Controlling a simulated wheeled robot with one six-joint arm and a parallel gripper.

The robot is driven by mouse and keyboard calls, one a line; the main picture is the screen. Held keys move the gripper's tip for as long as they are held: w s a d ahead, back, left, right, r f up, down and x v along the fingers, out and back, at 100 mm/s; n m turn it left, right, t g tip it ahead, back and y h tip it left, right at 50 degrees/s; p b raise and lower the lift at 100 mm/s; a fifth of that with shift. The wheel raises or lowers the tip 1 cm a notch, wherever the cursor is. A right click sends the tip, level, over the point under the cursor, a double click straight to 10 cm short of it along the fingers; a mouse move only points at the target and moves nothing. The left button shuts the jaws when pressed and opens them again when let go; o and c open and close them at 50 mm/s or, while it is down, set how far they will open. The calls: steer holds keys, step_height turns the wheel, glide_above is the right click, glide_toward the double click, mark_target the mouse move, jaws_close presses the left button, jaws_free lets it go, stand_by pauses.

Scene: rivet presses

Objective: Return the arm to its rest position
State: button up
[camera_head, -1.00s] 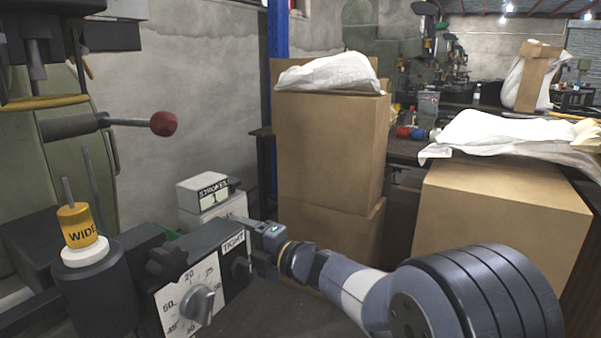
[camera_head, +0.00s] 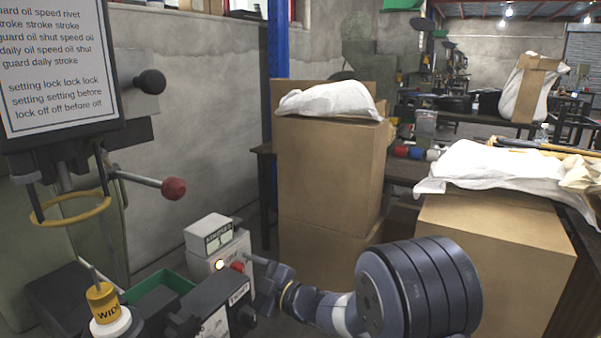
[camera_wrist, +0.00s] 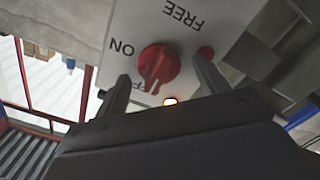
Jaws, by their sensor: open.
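In the wrist view my open gripper (camera_wrist: 160,84) has one finger on each side of a red knob (camera_wrist: 158,70). The knob sits on a white panel marked ON and FREE, with a third label partly hidden. I cannot tell whether the fingers touch it. The knob also shows in the head view (camera_head: 237,267). A small lamp (camera_wrist: 170,102) glows below the knob. My arm reaches in from the lower right.
A red-ended lever (camera_head: 174,188) juts from the press. Stacked cardboard boxes (camera_head: 330,185) stand behind my arm; another box (camera_head: 500,240) is at right. A green tray (camera_head: 160,290) lies behind the block.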

steer(key=shift+s+d+m+p, duration=0.15)
steer(key=shift+d+m+p, duration=0.15)
steer(key=shift+m+p, duration=1.25)
steer(key=shift+s+d+m+p, duration=0.1)
steer(key=shift+d+m+p, duration=0.25)
steer(key=shift+m+p, duration=1.15)
steer(key=shift+s+d+m+p, duration=0.15)
steer(key=shift+d+m+p, duration=0.15)
steer(key=shift+m+p, duration=1.2)
steer(key=shift+n+p, duration=0.25)
steer(key=shift+p, duration=0.1)
